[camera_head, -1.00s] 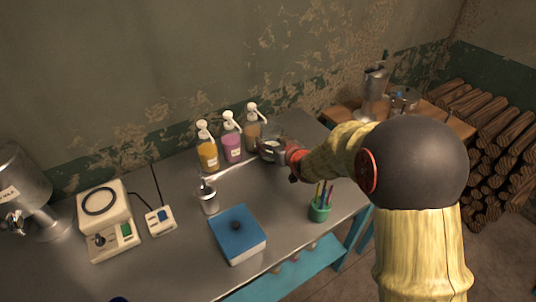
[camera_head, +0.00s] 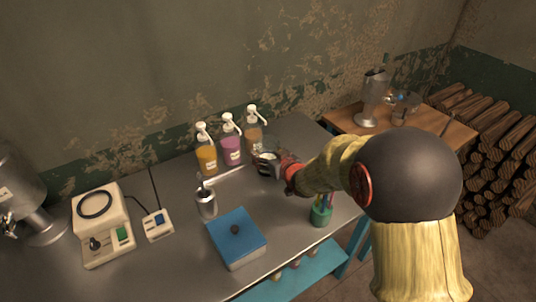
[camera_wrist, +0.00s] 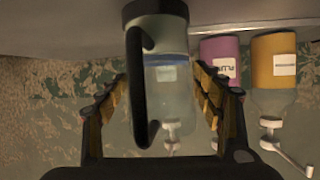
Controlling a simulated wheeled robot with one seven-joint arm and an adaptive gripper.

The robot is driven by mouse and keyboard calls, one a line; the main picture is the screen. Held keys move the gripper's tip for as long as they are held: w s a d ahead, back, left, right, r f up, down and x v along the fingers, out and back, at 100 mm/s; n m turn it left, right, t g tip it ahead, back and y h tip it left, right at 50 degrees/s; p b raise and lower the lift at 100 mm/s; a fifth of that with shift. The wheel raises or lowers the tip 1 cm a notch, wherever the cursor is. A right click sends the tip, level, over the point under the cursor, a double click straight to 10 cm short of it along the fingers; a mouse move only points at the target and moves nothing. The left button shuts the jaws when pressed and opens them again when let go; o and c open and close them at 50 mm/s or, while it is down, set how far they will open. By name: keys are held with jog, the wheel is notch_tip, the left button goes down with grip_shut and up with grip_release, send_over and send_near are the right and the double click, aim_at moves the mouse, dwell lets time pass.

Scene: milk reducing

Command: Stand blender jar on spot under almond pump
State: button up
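The blender jar (camera_head: 266,158) is clear with a black handle. It stands upright on the table, in front of the almond pump bottle (camera_head: 254,135), which is the rightmost and has a pale tan filling. In the wrist view, which is upside down, the jar (camera_wrist: 160,38) shows its dark handle (camera_wrist: 140,85) between my fingers. My gripper (camera_head: 280,165) is right of the jar. Its fingers (camera_wrist: 160,105) are spread to either side of the handle, with gaps. The almond bottle is largely behind the jar there, and the exact spot under its nozzle is hidden.
A purple pump bottle (camera_head: 231,148) and a yellow one (camera_head: 207,157) stand to the left. A metal canister (camera_head: 207,204), a blue-lidded box (camera_head: 237,236) and a green pen cup (camera_head: 320,215) are nearer. A scale (camera_head: 102,225) stands at left; a wooden side table (camera_head: 445,128) is at right.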

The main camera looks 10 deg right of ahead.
jog(key=shift+o, duration=1.4)
jog(key=shift+r, duration=0.2)
jog(key=s+d+r+m+g+h+p, duration=0.1)
jog(key=s+d+r+h+p, duration=0.1)
jog(key=s+r, duration=0.65)
jog(key=s+d+r+m+g+h+p, duration=0.1)
jog(key=s+d+r+g+p, duration=0.3)
jog(key=s, duration=0.8)
jog(key=s+a+r+g+b, duration=0.1)
jog(key=s+a+r, duration=0.1)
jog(key=s, duration=0.8)
jog(key=s+a+r+g+y+b, duration=0.1)
jog(key=s+a, duration=0.3)
jog(key=s, duration=0.6)
jog(key=shift+r+g, duration=0.3)
jog(key=shift+r, duration=0.2)
